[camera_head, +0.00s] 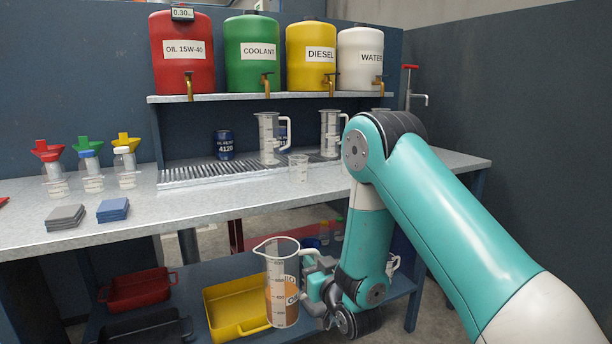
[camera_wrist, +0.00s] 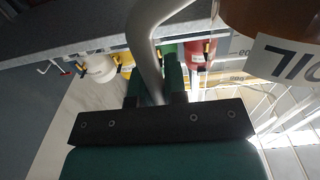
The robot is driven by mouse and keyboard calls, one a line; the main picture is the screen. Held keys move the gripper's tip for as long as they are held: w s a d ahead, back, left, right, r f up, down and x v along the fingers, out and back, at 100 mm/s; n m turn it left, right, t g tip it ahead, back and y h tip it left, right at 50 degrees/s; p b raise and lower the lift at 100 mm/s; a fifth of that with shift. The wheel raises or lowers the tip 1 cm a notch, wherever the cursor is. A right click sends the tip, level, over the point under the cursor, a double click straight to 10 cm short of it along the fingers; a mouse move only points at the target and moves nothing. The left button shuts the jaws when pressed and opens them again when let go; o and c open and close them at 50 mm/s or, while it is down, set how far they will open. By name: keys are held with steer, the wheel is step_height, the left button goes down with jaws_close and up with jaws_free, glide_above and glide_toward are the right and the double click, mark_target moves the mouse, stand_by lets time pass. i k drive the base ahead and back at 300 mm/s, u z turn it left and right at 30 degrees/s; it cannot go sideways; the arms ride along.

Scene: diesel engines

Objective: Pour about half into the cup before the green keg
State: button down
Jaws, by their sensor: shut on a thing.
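My gripper (camera_head: 314,284) is shut on the handle of a clear measuring jug (camera_head: 277,252), in front of the bench and below its top. The jug looks upright and is part full of orange-brown liquid. The green keg (camera_head: 252,52), marked COOLANT, stands on the upper shelf. A small clear cup (camera_head: 298,170) stands on the bench, forward and a little right of that keg. It looks empty.
Red (camera_head: 183,65), yellow (camera_head: 311,60) and white (camera_head: 360,58) kegs flank the green one. Two clear jugs (camera_head: 268,140) (camera_head: 330,135) stand behind the small cup. Bottles with funnels (camera_head: 90,172) and pads (camera_head: 113,210) are at left. A yellow tray (camera_head: 225,297) lies below.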

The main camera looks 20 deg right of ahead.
mark_target(298, 164)
steer(key=k, duration=1.05)
steer(key=u, duration=0.55)
steer(key=i, duration=1)
steer(key=z, duration=0.5)
steer(key=i, duration=0.7)
steer(key=z, duration=0.85)
steer(key=i, duration=0.3)
steer(key=z, duration=0.3)
